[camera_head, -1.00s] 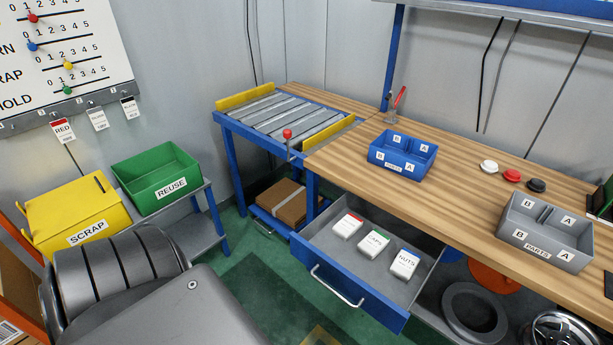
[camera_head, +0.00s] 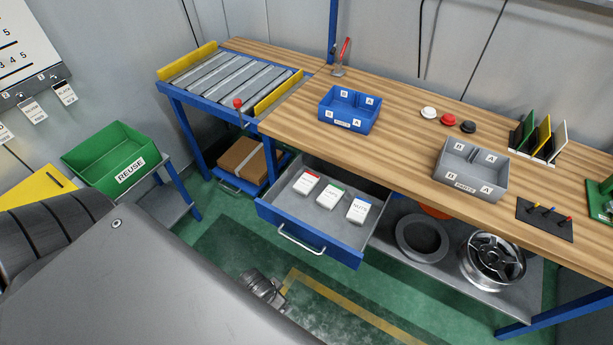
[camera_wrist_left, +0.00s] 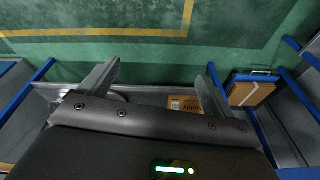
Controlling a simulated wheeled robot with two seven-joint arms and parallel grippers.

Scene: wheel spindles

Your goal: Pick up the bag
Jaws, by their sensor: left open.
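Three small white packets lie side by side in the open blue drawer: one with a red band (camera_head: 306,183), one with a green band (camera_head: 330,197) and one with a blue band (camera_head: 358,210). They are the only bag-like things I see; their labels are too small to read now. My left gripper (camera_wrist_left: 163,66) is open and empty in the left wrist view, above the green floor and a grey shelf. In the head view, a grey metal part (camera_head: 263,288) shows past my grey arm, in front of the drawer and apart from it. My right gripper is not in view.
The drawer (camera_head: 310,243) juts out below the wooden bench (camera_head: 400,130). A blue bin (camera_head: 350,108) and a grey parts bin (camera_head: 470,170) stand on the bench. A green REUSE bin (camera_head: 112,160) stands at left. A brown box (camera_head: 247,158) sits under the rollers.

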